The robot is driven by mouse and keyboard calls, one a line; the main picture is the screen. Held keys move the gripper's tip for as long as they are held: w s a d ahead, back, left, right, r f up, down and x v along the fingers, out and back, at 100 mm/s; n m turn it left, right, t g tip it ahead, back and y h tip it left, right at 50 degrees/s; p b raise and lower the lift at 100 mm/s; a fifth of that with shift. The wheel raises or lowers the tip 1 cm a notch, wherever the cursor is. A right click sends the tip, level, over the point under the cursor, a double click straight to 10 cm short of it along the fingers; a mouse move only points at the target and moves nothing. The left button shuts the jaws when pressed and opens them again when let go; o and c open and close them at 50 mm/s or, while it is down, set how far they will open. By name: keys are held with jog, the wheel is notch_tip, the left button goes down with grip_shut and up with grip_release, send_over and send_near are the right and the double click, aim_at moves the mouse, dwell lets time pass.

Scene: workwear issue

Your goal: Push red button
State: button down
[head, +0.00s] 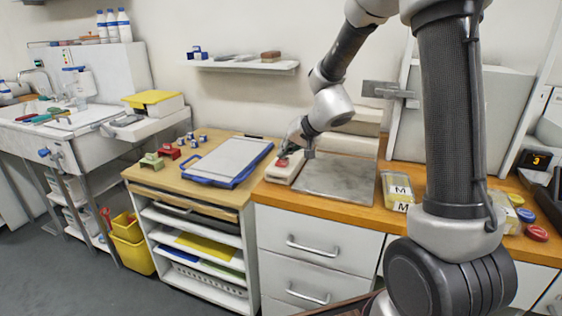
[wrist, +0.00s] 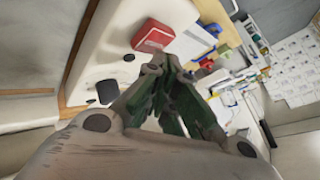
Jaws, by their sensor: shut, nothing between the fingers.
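The red button (wrist: 153,36) is a raised red block on a white panel (wrist: 115,55) in the wrist view. In the head view it shows as a small red patch (head: 282,163) on the white front unit (head: 279,175) beside a metal plate. My gripper (wrist: 160,66) has its dark green fingers together and empty, with the tips close beside the button. In the head view my gripper (head: 287,153) is just above the button end of the unit. I cannot tell whether the fingertips touch the button.
The grey metal plate (head: 336,180) lies to the right of the unit. A blue-edged white board (head: 228,160) lies to the left. Round red (head: 536,233), blue (head: 526,215) and yellow (head: 515,200) discs sit at the far right of the counter. A small wall shelf (head: 243,66) is behind.

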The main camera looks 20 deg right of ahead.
aim_at(284, 160)
jog(key=shift+f, duration=0.55)
dwell(0.4)
jog(key=shift+r, duration=0.65)
jog(key=shift+r, duration=0.1)
jog(key=shift+r, duration=2.95)
